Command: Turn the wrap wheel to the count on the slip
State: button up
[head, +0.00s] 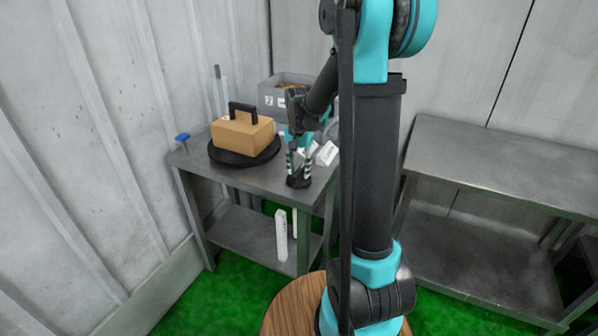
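A black round turntable (229,158) lies on the grey metal table, with a brown box (241,132) with a black handle on it; it may be the wrap wheel. My gripper (298,176) points down at the table's front right, its two striped fingers apart at a small dark round piece (299,183). I cannot tell whether the fingers touch or grip that piece. A white card (327,153) with dark marks stands right of my gripper and may be the slip; its writing is too small to read.
A grey bin (271,101) with white labels stands behind the box. A blue-topped peg (182,138) is at the table's left edge. An empty metal table (500,165) stands at the right. My arm hides part of the middle.

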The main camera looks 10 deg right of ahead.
jog(key=shift+f, duration=0.55)
grip_shut()
